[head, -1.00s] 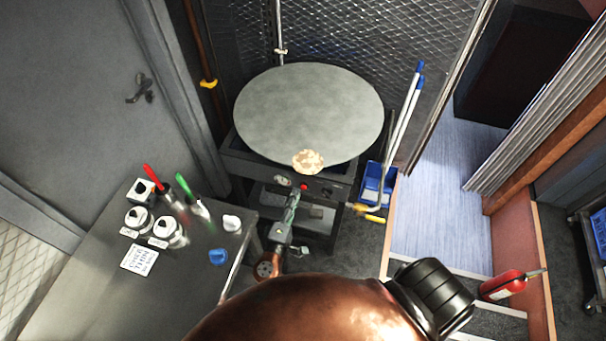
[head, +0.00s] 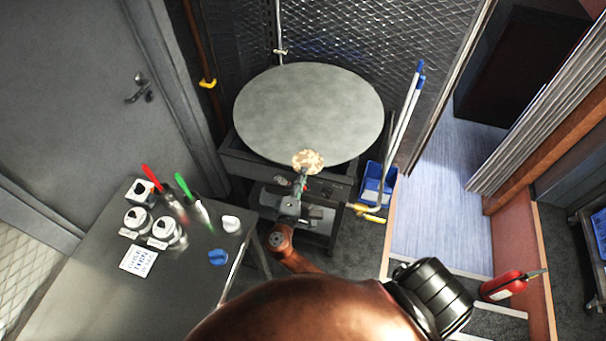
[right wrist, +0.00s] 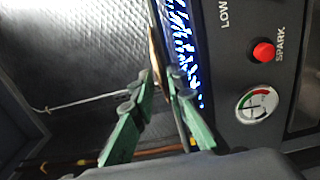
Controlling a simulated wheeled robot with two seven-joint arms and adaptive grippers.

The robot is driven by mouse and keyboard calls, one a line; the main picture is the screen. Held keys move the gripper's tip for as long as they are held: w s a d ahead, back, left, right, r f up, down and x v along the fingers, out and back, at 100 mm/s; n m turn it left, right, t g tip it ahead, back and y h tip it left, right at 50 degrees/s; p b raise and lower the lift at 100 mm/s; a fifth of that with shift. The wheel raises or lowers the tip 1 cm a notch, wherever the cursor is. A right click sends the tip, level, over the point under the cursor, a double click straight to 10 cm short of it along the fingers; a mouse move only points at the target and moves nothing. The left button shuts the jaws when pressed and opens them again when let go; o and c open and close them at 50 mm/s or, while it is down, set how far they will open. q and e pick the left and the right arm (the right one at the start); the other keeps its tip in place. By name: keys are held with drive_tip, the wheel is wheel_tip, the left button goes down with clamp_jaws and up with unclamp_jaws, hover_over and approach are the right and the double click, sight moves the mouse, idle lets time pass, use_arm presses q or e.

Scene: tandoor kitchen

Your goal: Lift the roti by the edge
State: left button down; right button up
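The roti (head: 308,159) is a small pale, browned flatbread at the front edge of the round grey griddle (head: 308,108), partly over its rim. In the right wrist view the roti shows edge-on as a thin brown strip (right wrist: 155,58). My right gripper (head: 302,176) is at the roti's near edge in the head view. In the right wrist view its green fingers (right wrist: 158,80) are apart, one on either side of the roti's edge. I cannot tell whether either finger touches it. My left gripper is not in view.
Blue flames (right wrist: 183,50) burn beneath the griddle, beside a front panel with a red spark button (right wrist: 263,52). A dark table (head: 90,295) with jars and brushes stands at left. A blue bin (head: 376,188) stands right of the stove.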

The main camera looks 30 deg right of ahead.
clamp_jaws()
idle(0.3)
wheel_tip(320, 180, up, 3)
drive_tip(key=shift+f+p, duration=0.2)
drive_tip(key=shift+p, duration=0.7)
drive_tip(key=shift+a, duration=0.1)
drive_tip(key=s+a+r+p, duration=0.3)
drive_tip(key=s+a+r, duration=0.1)
drive_tip(key=s+a, duration=0.5)
drive_tip(key=shift+a+r, duration=0.4)
drive_tip(key=shift+a, duration=0.4)
drive_tip(key=shift+s, duration=0.1)
